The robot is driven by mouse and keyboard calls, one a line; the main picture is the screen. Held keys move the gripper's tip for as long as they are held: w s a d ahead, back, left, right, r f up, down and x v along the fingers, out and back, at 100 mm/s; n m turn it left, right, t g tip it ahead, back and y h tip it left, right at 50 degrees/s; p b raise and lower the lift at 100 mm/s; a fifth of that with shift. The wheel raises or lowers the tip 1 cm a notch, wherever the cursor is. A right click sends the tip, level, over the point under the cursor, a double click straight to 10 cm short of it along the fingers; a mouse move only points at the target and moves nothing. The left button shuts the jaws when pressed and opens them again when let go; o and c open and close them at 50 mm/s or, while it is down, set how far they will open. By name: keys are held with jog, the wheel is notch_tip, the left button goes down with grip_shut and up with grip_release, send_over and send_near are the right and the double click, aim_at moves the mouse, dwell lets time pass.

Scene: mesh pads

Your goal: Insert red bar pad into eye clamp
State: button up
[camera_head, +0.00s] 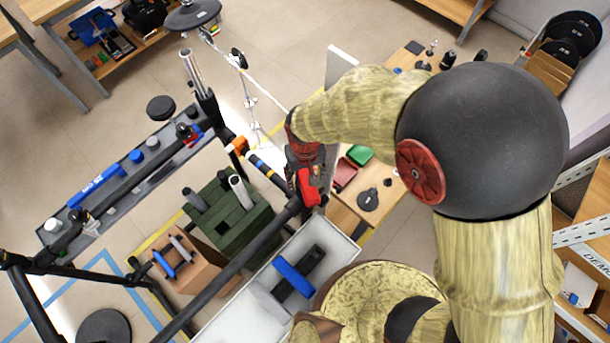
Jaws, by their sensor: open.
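My gripper (306,172) is at the end of my arm, right of centre, above the upper end of a long black bar. Its fingers are small and partly hidden, with no held object visible. A bright red piece (308,188) shows right at the gripper and the bar end. I cannot tell whether it is the red bar pad or part of the gripper, nor whether they touch. A small red and black fitting (186,131) sits at the upper end of the grey panel. I cannot identify the eye clamp with certainty.
Black frame bars (232,265) cross the lower left. A white tray (338,247) holds a blue and black part (294,277). A green crate (225,222) with tubes and a cardboard box (205,273) stand left of it. A wooden table (345,217) lies behind my gripper.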

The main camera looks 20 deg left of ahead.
notch_tip(320, 180, up, 12)
dwell(0.5)
dwell(0.6)
